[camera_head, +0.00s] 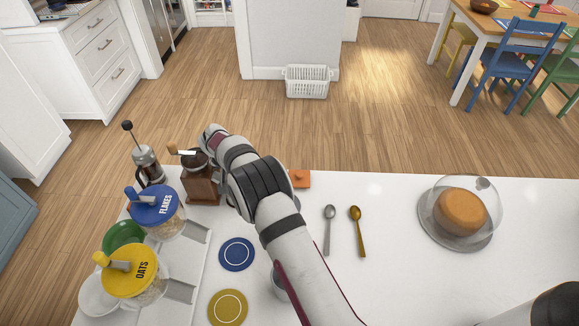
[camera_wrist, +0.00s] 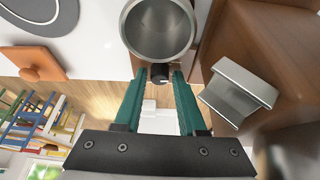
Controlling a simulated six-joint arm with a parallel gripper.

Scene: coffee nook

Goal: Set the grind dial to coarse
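The coffee grinder (camera_head: 203,187), a brown wooden box with a dark top and a crank, stands at the back left of the counter. My arm reaches beside it, and my gripper is hidden in the head view. In the wrist view my gripper (camera_wrist: 158,78) has two teal fingers spread apart. A small black knob (camera_wrist: 160,73), possibly the grind dial, shows between the fingertips, with a visible gap on each side. A round metal cup-like part (camera_wrist: 158,30) lies just above the knob in the picture. I cannot read any dial setting.
A French press (camera_head: 148,165), a flakes jar (camera_head: 157,207) and an oats jar (camera_head: 133,272) crowd the left. In the wrist view, brown wood (camera_wrist: 275,55) and a silver bracket (camera_wrist: 238,90) are close on the right.

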